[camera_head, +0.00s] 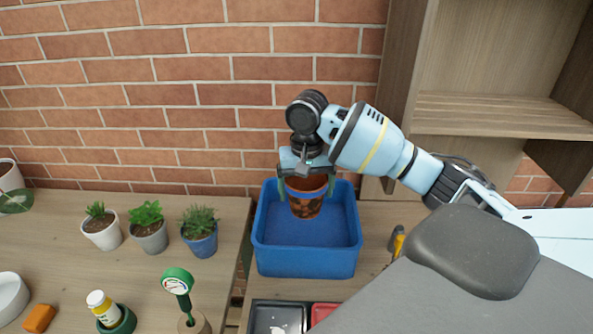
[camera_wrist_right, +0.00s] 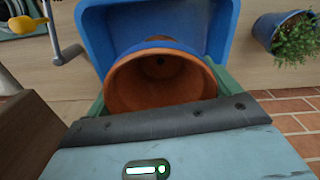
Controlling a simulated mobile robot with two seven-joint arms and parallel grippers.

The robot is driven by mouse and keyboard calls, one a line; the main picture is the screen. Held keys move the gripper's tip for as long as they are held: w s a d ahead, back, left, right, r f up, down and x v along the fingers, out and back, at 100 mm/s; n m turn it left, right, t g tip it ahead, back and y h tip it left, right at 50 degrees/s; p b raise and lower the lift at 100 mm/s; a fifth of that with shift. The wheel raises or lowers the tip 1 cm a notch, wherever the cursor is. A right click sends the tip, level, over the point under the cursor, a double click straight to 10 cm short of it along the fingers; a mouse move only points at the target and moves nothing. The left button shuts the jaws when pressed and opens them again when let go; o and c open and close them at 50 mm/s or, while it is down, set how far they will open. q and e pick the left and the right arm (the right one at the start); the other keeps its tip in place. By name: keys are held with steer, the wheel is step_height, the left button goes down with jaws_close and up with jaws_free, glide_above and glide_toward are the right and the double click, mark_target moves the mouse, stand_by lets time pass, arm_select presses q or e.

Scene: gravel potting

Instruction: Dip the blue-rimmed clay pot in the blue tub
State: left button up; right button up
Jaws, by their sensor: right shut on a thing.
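The clay pot (camera_head: 306,203) is orange-brown with dark patches and hangs upright over the blue tub (camera_head: 305,263). My right gripper (camera_head: 306,178) is shut on the pot near its rim, with green fingers on either side. In the right wrist view the pot (camera_wrist_right: 160,84) shows its empty orange inside, with a small hole at the bottom and a blue band on the far outer edge. The tub (camera_wrist_right: 95,30) lies beyond it there. I cannot tell whether the pot's base touches anything inside the tub. My left gripper is not in view.
Potted plants (camera_head: 147,227) stand left of the tub. A green-topped tool (camera_head: 178,282) and a yellow-white bottle (camera_head: 103,308) are nearer. A black tray (camera_head: 277,318) and a red tray (camera_head: 322,312) lie in front of the tub. A wooden shelf (camera_head: 490,115) rises at right.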

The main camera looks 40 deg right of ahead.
steer(key=shift+w+d+r, duration=0.25)
steer(key=shift+w+d, duration=0.2)
steer(key=shift+d, duration=0.1)
steer(key=shift+w+d, duration=0.15)
steer(key=shift+w, duration=0.05)
steer(key=shift+s, duration=0.25)
steer(key=shift+f, duration=3.3)
steer(key=shift+w+f+b, duration=0.1)
steer(key=shift+f+b, duration=0.3)
steer(key=shift+f, duration=4.2)
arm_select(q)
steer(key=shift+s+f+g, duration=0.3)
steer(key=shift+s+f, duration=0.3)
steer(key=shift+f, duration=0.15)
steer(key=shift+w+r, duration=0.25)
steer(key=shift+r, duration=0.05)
arm_select(e)
steer(key=shift+f, duration=0.35)
